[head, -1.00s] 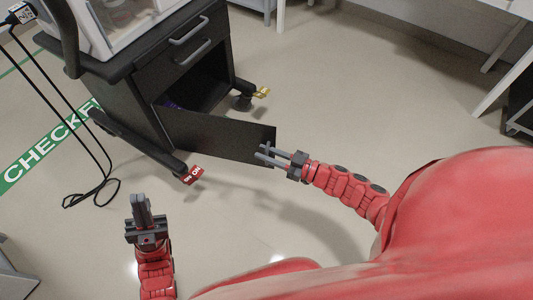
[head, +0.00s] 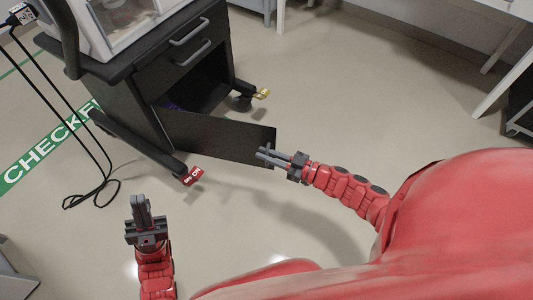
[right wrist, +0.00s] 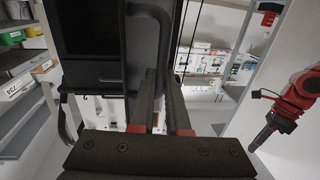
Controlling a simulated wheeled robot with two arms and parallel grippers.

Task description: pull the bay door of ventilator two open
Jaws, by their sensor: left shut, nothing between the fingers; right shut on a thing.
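The ventilator cart (head: 125,85) stands at the upper left in the head view. Its dark bay door (head: 220,137) is swung out from the cart, low down, and the dark bay (head: 195,88) shows behind it, with something purple inside. My right gripper (head: 267,155) is at the door's free edge, shut on the door's handle; the fingers hide much of the grip. In the right wrist view its fingers (right wrist: 158,102) reach to a grey bar handle (right wrist: 150,12) beside a dark panel. My left gripper (head: 140,205) is shut and empty above the floor, apart from the cart.
A drawer (head: 185,55) with grey handles sits above the bay. Cart feet with a red tag (head: 193,175) and a yellow tag (head: 262,93) stick out low. Black cables (head: 85,150) hang at the left. Floor around the door's outer side is clear.

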